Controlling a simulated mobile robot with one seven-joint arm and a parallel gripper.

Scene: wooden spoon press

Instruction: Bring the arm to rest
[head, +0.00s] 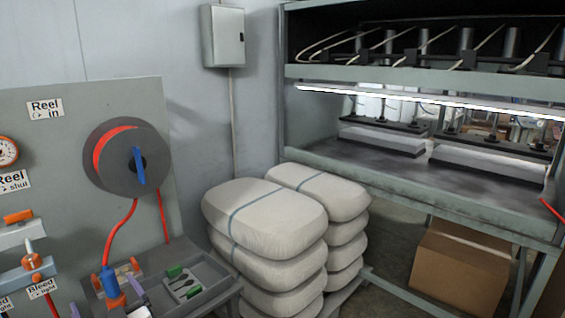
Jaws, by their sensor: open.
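Neither my arm nor my gripper shows in the head view, so I cannot see how the arm is posed. A grey panel (60,130) stands at the left with a dark hose reel (103,172) on it. The reel has a blue lever, and a red hose (122,232) hangs from it to a blue and orange fitting (110,284) by the grey tray (205,268). Small green and dark items lie in the tray.
A grey wall cabinet (223,36) hangs behind. Some floor shows between sacks and box.

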